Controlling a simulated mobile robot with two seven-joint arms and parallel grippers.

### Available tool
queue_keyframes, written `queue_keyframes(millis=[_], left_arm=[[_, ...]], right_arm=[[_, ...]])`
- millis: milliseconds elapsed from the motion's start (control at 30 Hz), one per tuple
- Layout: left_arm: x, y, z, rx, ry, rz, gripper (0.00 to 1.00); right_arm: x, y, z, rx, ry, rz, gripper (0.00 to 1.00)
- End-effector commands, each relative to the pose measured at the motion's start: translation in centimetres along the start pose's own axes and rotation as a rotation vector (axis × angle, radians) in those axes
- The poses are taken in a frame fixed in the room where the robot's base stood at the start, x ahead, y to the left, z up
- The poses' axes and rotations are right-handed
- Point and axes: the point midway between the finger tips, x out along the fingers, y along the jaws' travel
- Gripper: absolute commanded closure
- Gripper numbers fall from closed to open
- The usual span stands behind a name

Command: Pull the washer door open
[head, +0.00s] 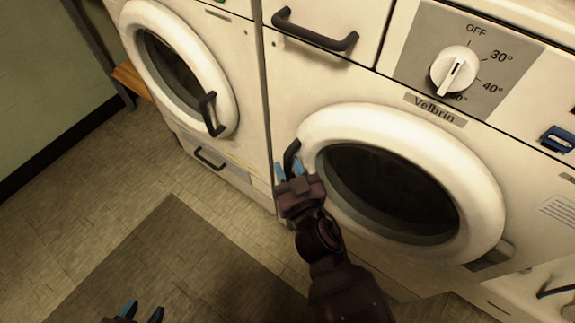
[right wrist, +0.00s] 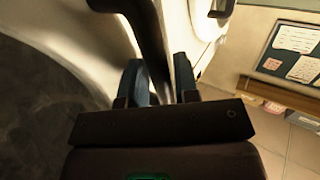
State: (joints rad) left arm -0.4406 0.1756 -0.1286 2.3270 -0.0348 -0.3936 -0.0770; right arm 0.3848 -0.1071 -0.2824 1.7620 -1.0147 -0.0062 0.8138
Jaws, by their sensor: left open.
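The washer on the right has a round white door (head: 322,122) with a dark window, and it looks closed. Its dark door handle (head: 291,155) is on the door's left side. My right gripper (head: 289,171) is at this handle with its blue fingers apart. In the right wrist view the dark handle (right wrist: 150,40) passes between the fingers of my right gripper (right wrist: 160,82), and some pale door surface shows beside it. The fingers look open around the handle, with no clear grip. My left gripper (head: 142,312) is open and empty above the floor at the bottom left.
A second washer (head: 228,50) with a closed round door and dark handle stands to the left. A drawer handle (head: 314,32) and a dial (head: 454,70) are above the right door. The floor (head: 100,215) in front is clear. A notice board (right wrist: 292,45) shows at right in the wrist view.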

Motion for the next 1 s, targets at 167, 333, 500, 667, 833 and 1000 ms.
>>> queue_keyframes(millis=[167, 333, 500, 667, 833, 1000], left_arm=[[0.19, 0.01, -0.18, 0.002, 0.005, 0.001, 0.57], [0.2, 0.01, -0.24, 0.003, 0.007, 0.001, 0.57], [0.15, 0.0, -0.18, 0.003, 0.005, 0.0, 0.57], [-0.02, -0.01, 0.06, 0.002, -0.001, 0.0, 0.57], [-0.26, -0.04, 0.29, 0.002, -0.008, -0.001, 0.57], [-0.39, -0.19, -0.28, -0.003, 0.003, -0.004, 0.57]], right_arm=[[0.39, 0.02, 0.0, 0.0, 0.0, 0.0, 0.71], [0.4, 0.02, -0.03, 0.0, 0.0, 0.0, 0.71], [0.39, 0.02, -0.03, 0.0, 0.0, 0.0, 0.91], [0.38, 0.02, -0.02, 0.0, 0.0, 0.0, 1.0], [0.33, 0.05, -0.05, -0.001, 0.001, -0.001, 1.0], [-0.14, 0.33, -0.22, -0.005, 0.002, -0.011, 1.0]])
